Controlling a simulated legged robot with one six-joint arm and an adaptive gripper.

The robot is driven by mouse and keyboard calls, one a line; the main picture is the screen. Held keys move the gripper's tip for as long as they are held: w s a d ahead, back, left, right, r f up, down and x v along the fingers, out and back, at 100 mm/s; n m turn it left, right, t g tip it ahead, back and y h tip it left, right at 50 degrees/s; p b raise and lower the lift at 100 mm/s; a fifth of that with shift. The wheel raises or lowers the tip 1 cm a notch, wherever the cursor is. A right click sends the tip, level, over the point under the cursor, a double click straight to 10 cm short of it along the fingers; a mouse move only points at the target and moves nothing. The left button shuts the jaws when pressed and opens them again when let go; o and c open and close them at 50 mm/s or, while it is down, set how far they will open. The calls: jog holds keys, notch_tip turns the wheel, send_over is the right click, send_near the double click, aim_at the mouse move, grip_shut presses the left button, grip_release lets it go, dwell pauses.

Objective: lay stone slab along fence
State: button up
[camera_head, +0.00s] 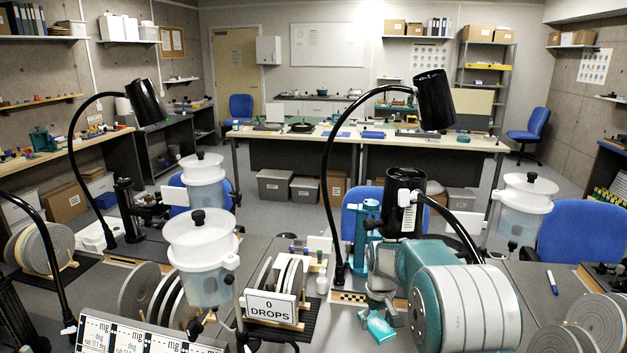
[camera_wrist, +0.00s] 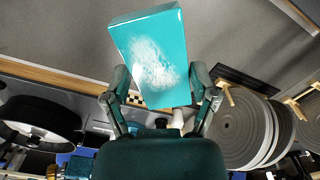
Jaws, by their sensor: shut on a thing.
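The stone slab (camera_wrist: 150,55), a teal block with a whitish patch on its face, is held between the two fingers of my gripper (camera_wrist: 160,88) in the wrist view. The slab also shows in the head view (camera_head: 379,327), low in the middle, partly hidden by my gripper (camera_head: 385,304). A pale wooden strip with a black-and-white checkered part (camera_head: 349,297) lies on the bench just behind it; it also shows in the wrist view (camera_wrist: 52,75). I cannot tell whether this strip is the fence, or whether the slab touches the bench.
A black lamp (camera_head: 435,100) arches over the bench. A rack of discs (camera_head: 288,276) with a "0 DROPS" sign (camera_head: 271,306) stands left of the slab. White-lidded water tanks (camera_head: 200,255) stand farther left. A marker (camera_head: 551,280) and grey discs (camera_head: 597,318) lie at right.

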aim_at(376, 324)
jog(key=r+m, duration=0.1)
jog(key=m, duration=0.1)
jog(key=r+m, duration=0.4)
jog(key=shift+s+a, duration=0.1)
jog(key=shift+s, duration=0.15)
